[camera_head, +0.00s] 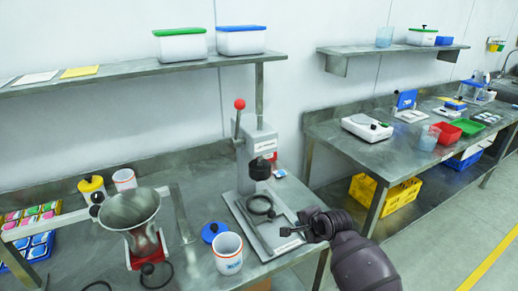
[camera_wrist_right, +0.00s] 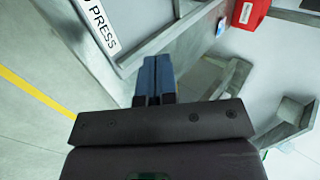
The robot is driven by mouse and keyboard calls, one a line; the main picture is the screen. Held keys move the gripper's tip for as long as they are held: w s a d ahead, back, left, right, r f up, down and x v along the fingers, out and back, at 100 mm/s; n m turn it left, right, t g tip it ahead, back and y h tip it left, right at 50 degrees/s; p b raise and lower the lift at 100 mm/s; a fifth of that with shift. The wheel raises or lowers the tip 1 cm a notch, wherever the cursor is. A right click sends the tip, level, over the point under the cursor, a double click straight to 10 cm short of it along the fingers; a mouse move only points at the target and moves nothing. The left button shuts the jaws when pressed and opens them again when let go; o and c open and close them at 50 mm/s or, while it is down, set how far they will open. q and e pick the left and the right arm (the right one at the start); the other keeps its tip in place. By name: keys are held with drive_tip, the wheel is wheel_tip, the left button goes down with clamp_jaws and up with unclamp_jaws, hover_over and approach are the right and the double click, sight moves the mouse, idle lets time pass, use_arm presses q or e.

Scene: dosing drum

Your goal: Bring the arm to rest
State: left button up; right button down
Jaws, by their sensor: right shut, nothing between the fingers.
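My right arm (camera_head: 362,262) comes in from the lower right in the head view. Its gripper (camera_head: 288,231) is over the right front edge of the near bench, beside the base plate of the press (camera_head: 258,142). In the right wrist view the two fingers of the right gripper (camera_wrist_right: 153,80) lie together, shut, with nothing between them. The plate labelled PRESS (camera_wrist_right: 100,22) shows at the upper left there. My left gripper is not in view.
A second bench (camera_head: 400,150) with a scale (camera_head: 367,128) stands at the right. The floor (camera_head: 470,220) beside it is clear.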

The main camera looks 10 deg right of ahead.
drive_tip(key=shift+w+r+n, duration=0.2)
drive_tip(key=shift+r+n, duration=0.05)
drive_tip(key=shift+n, duration=0.65)
wheel_tip(320, 180, up, 6)
drive_tip(key=w+n+t, duration=0.2)
drive_tip(key=n+t, duration=0.1)
drive_tip(key=n, duration=0.3)
drive_tip(key=s+d+f+n+t+h, duration=0.1)
drive_tip(key=s+n+t, duration=0.2)
drive_tip(key=s+n, duration=0.3)
drive_tip(key=s+d+f+g, duration=0.1)
drive_tip(key=s+f, duration=0.3)
drive_tip(key=s, duration=0.5)
drive_tip(key=s+d+f+g+h, duration=0.1)
drive_tip(key=s+f, duration=0.4)
drive_tip(key=s, duration=0.5)
drive_tip(key=s+d+f+n+g+h, duration=0.1)
drive_tip(key=s+d+f, duration=0.2)
drive_tip(key=s, duration=0.6)
drive_tip(key=shift+s+d+f, duration=0.25)
drive_tip(key=shift+s+f, duration=0.15)
drive_tip(key=shift+f, duration=0.35)
